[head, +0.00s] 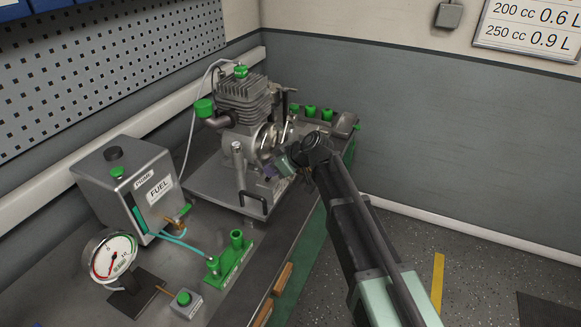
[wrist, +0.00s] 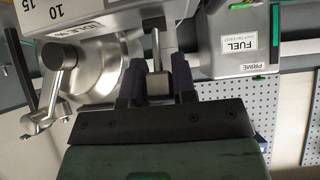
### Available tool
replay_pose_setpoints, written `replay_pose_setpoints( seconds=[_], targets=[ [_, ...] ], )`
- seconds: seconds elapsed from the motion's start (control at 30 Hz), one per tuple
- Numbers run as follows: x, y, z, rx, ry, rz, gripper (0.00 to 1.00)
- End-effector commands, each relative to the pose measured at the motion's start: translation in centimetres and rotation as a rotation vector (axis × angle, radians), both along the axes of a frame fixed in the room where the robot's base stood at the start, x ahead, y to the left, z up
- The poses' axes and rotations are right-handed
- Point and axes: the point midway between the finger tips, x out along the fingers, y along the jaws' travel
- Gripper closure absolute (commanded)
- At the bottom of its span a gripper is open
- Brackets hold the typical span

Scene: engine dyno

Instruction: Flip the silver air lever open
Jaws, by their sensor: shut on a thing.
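My gripper (head: 282,166) reaches in from the right to the front of the engine (head: 243,105) on its metal stand. In the wrist view, my gripper's two dark fingers (wrist: 158,80) stand on either side of a silver lever (wrist: 157,57) and are shut on it. The lever's short bar shows between the fingers. Its base is partly hidden by them. A round silver housing (wrist: 82,68) is just left of the fingers, under a plate with a partly readable label. In the head view my gripper and arm hide the lever.
A silver crank-like handle (wrist: 52,75) is left of the fingers. A fuel tank (head: 140,182), a dial gauge (head: 110,256), a green holder (head: 230,256) and a green button box (head: 185,302) stand on the bench.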

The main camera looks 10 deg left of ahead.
Motion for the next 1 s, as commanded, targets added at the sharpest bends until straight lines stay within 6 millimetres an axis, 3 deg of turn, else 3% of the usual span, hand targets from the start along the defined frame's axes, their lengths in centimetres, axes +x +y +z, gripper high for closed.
replay_pose_setpoints(
  seconds=[0.47, 0.5, 0.63, 1.0],
  targets=[
    [-0.45, 0.64, 0.02, 0.017, -0.003, 0.011, 1.00],
    [-0.45, 0.64, 0.02, 0.018, -0.004, 0.011, 0.72],
    [-0.43, 0.64, 0.03, 0.017, -0.003, 0.011, 0.52],
    [-0.55, 0.09, 0.75, 0.017, -0.003, 0.010, 0.49]
  ],
)
